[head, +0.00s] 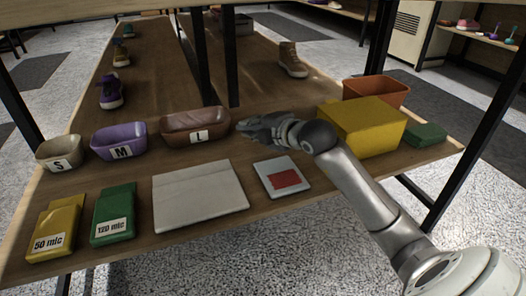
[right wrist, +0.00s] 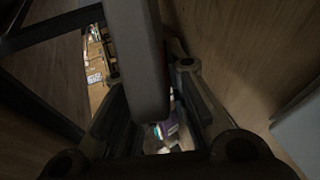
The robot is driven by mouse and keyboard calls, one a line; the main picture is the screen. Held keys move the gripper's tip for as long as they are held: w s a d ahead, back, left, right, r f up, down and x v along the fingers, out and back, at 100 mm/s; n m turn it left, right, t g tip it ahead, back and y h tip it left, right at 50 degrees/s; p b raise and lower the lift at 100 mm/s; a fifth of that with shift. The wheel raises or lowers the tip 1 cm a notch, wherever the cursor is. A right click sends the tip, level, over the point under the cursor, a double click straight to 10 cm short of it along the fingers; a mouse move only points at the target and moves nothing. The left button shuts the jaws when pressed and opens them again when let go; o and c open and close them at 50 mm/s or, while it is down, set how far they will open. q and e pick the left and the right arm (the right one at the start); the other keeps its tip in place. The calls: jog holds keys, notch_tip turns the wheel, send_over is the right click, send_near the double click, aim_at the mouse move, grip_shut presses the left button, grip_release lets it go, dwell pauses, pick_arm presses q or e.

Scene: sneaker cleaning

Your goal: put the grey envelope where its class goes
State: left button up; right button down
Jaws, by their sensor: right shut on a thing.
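My right gripper (head: 250,127) reaches in from the right and hangs above the table, just right of the brown bowl marked L (head: 195,126). In the right wrist view it is shut on a grey slab with rounded edges (right wrist: 140,60), which I take to be the grey envelope. In the head view the held thing is hard to tell from the grey fingers. A purple bowl marked M (head: 119,139) and a beige bowl marked S (head: 59,151) stand left of the brown one. My left gripper is not in view.
A yellow box marked 50 mic (head: 56,225), a green box marked 120 mic (head: 114,212), a pale flat panel (head: 198,196) and a white card with a red patch (head: 272,170) lie in front. A yellow block (head: 360,125), terracotta bin (head: 377,90) and green box (head: 425,135) crowd the right.

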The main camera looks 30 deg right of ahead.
jog(key=shift+f+b, duration=0.85)
jog(key=shift+f, duration=0.9)
jog(key=c, duration=1.6)
grip_release()
jog(key=shift+p+v, duration=1.1)
jog(key=shift+v, duration=2.95)
